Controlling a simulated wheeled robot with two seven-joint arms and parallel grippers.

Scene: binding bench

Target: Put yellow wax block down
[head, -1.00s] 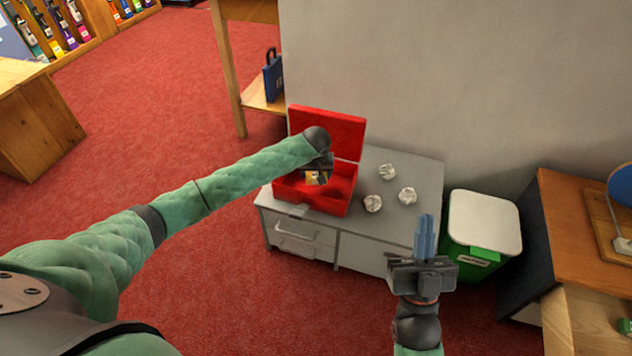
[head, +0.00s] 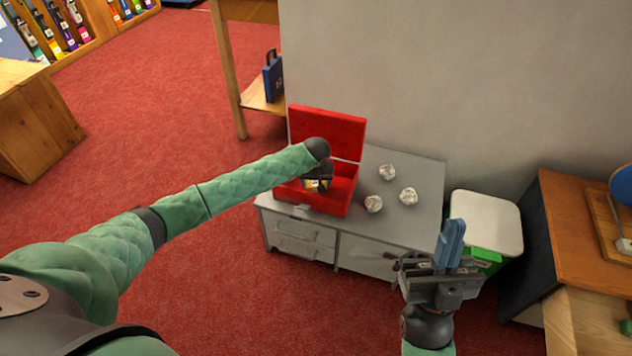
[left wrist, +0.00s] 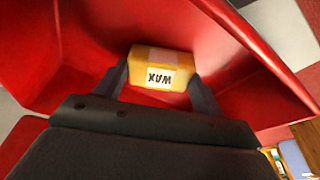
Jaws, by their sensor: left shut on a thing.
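The yellow wax block (left wrist: 160,60) carries a white WAX label. It sits between the two fingers of my left gripper (left wrist: 158,85), which is shut on it. In the head view my left gripper (head: 318,180) reaches down into the open red box (head: 340,198), and a bit of the yellow block (head: 311,185) shows below it. Red walls surround the block in the left wrist view; I cannot tell whether it touches the box floor. My right gripper (head: 445,270) is low at the right, with a blue piece (head: 450,242) upright at it; its finger gap is unclear.
The red box stands on a grey cabinet (head: 390,228), its lid (head: 330,130) raised at the back. Several crumpled white balls (head: 388,172) lie right of it. A green bin with white lid (head: 485,222) and a wooden desk (head: 560,215) stand further right.

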